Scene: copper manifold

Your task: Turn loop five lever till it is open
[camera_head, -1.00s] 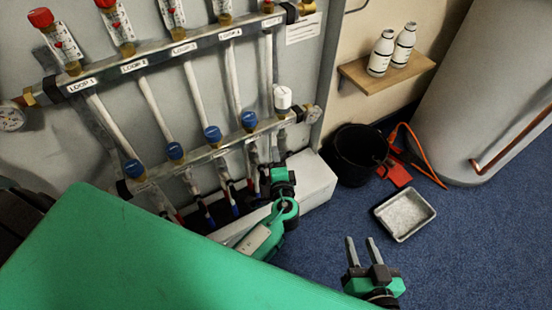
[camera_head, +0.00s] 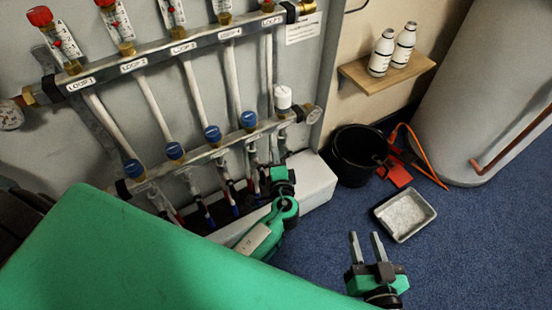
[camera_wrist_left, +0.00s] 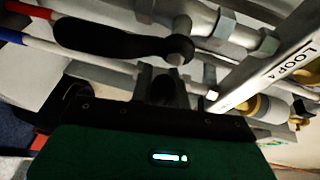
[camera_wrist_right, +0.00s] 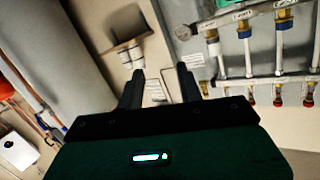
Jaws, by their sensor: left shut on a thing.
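My left gripper (camera_head: 281,173) is at the right end of the lower manifold bar, below the white cap (camera_head: 283,97). In the left wrist view its dark fingers (camera_wrist_left: 166,82) are shut, among the pipes and valves. What they hold, apparently the loop five lever, is mostly hidden. A black lever (camera_wrist_left: 115,40) lies along the pipes just beyond the fingers; I cannot tell which loop it belongs to. A "LOOP 4" label (camera_wrist_left: 287,64) is on the bar to the right. My right gripper (camera_head: 367,246) is open and empty over the floor, away from the manifold.
Several blue caps (camera_head: 212,133) line the lower bar (camera_head: 192,160). A white box (camera_head: 314,178) stands behind my left gripper. A black bucket (camera_head: 357,157), a grey tray (camera_head: 405,215) and a shelf (camera_head: 372,82) with two bottles are to the right.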

